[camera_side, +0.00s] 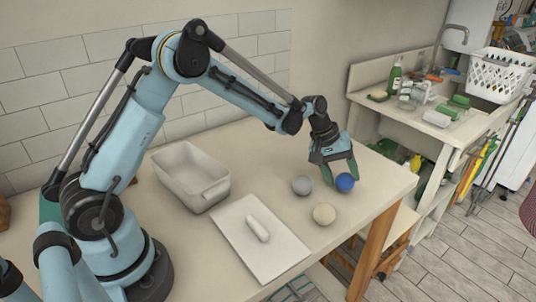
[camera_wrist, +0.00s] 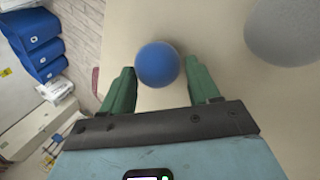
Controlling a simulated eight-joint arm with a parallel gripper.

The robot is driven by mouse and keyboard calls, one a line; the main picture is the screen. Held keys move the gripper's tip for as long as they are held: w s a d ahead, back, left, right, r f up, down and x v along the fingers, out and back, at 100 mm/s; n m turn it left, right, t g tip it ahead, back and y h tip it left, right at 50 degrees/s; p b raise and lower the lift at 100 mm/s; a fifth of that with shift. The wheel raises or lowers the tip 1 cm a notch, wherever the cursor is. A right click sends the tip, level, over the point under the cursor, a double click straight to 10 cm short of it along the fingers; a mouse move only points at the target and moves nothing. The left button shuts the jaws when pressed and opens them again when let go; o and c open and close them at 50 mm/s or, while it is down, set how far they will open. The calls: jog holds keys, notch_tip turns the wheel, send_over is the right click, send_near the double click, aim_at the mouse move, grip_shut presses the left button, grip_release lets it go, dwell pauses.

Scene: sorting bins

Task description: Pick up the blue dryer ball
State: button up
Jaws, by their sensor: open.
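The blue dryer ball (camera_side: 345,182) rests on the table near its right end in the side view. In the wrist view the blue ball (camera_wrist: 157,64) shows between the two green fingers. My gripper (camera_side: 341,173) is open, pointing down over the ball, with a finger on either side of it. I cannot tell whether either finger touches the ball.
A grey ball (camera_side: 302,185) lies just left of the blue one, and a cream ball (camera_side: 324,214) lies in front. A white bin (camera_side: 215,190) and a white board (camera_side: 275,255) with a white roll (camera_side: 257,229) stand further left. The table edge is close on the right.

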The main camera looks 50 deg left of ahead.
jog(key=shift+f, duration=0.2)
jog(key=c, duration=0.8)
jog(key=shift+r, duration=0.1)
jog(key=shift+c, duration=0.2)
